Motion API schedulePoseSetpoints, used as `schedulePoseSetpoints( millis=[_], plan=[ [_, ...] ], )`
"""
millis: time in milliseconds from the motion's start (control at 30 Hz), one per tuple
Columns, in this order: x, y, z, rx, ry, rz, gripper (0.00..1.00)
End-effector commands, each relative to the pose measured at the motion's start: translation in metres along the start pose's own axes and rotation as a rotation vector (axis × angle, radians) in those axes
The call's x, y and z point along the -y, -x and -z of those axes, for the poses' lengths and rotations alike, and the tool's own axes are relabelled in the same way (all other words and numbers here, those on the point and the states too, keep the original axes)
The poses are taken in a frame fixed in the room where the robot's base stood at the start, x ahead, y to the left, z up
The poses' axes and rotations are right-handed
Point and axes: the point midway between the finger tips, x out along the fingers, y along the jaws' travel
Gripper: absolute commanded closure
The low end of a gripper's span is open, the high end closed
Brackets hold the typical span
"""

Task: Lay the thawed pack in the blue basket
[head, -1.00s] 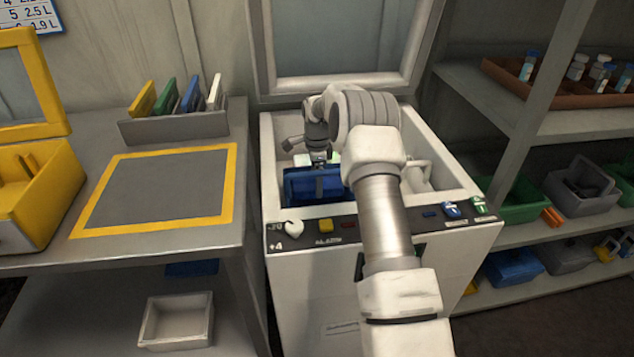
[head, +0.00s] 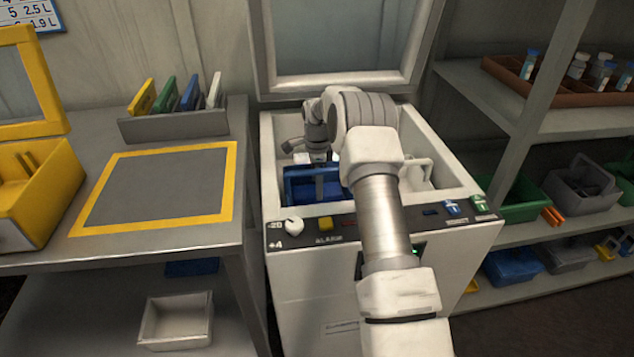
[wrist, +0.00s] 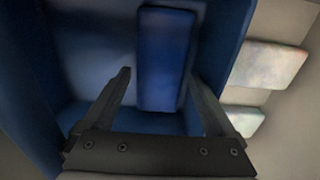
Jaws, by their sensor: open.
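The blue basket (head: 300,188) sits inside the open white chest, partly hidden by my arm in the head view. Its wall also shows in the wrist view (wrist: 225,45). A blue pack (wrist: 163,60) is inside the basket; I cannot tell whether it lies fully flat on the floor. My gripper (wrist: 163,85) is open above the basket, its fingers spread on either side of the pack's near end with visible gaps. In the head view my gripper's tips are hidden.
Two pale frosted packs (wrist: 268,64) (wrist: 245,120) lie beside the basket in the chest (head: 450,170). The raised lid (head: 345,40) stands behind. A bench with a yellow-framed grey mat (head: 155,190) is left; shelves with bins (head: 580,190) are right.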

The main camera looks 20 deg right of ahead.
Motion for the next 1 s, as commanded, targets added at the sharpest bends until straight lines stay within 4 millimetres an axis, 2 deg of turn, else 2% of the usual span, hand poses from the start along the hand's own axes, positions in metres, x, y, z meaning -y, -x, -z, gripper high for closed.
schedulePoseSetpoints(
  millis=[500,867,1000],
  plan=[
    [0.001,0.105,0.000,0.000,-0.001,0.007,0.00],
    [-0.003,0.143,-0.003,-0.002,0.030,0.014,0.00],
    [-0.017,0.176,-0.011,-0.007,0.134,0.043,0.00]
  ],
)
